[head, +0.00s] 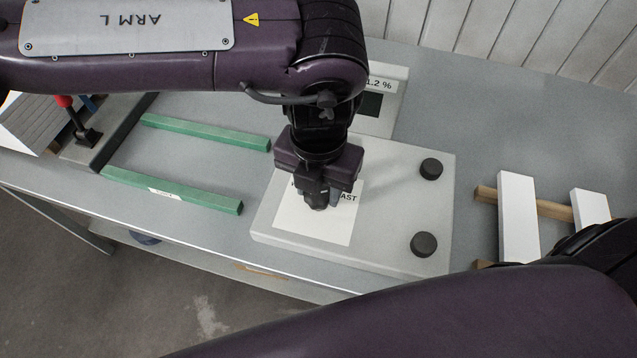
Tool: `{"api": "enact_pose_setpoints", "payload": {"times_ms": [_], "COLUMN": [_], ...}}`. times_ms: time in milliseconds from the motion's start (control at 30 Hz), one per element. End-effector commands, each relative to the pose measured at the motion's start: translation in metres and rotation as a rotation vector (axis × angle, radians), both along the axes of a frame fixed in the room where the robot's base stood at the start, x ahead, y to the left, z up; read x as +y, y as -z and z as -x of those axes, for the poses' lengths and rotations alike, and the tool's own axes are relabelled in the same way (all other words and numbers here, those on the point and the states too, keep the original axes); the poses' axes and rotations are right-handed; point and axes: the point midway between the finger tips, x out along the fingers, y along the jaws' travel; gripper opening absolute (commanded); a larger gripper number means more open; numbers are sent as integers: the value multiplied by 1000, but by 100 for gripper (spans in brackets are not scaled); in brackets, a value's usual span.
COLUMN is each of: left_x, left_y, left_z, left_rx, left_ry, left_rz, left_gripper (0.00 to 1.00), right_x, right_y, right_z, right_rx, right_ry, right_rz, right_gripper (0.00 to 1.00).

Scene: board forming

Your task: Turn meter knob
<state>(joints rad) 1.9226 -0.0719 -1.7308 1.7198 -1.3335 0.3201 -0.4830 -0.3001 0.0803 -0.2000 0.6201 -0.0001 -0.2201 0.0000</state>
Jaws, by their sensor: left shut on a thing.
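A pale grey panel (390,165) lies on the bench, with a white printed sheet (290,222) on it whose visible letters end in "AST". My left gripper (319,203) points down over this sheet and is shut on the meter knob, which the fingers and wrist hide almost wholly. Behind the panel stands a meter display (378,85) reading "1.2 %", its left part covered by my left arm. Two round black knobs, a rear one (431,169) and a front one (424,244), sit at the panel's right side, apart from the gripper. My right gripper is out of view.
Two green bars, a rear one (200,131) and a front one (172,190), lie left of the panel. A red-handled clamp (78,120) is at far left. White boards (517,218) rest on wooden strips at right, near my right arm.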

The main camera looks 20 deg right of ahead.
Motion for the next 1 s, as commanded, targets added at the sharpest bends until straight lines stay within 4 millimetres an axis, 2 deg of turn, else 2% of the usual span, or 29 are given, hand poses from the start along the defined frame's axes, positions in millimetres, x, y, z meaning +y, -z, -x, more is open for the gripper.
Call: {"api": "enact_pose_setpoints", "payload": {"times_ms": [33,67,233,567,1000], "left_x": [-1,-1,0,0,0], "left_y": [-1,-1,-1,-4,-70], "left_z": [-1,-1,-1,-1,-1], "left_rx": [-2,-2,-2,-2,-4], "left_ry": [2,2,1,0,-1], "left_rz": [3,3,2,1,2], "left_gripper": [17,41,61,61,61], "right_x": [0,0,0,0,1], "right_y": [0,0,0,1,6], "right_z": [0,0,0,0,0], "right_rx": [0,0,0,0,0], "right_ry": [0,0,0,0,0], "right_rz": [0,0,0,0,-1], "right_gripper": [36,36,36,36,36]}}
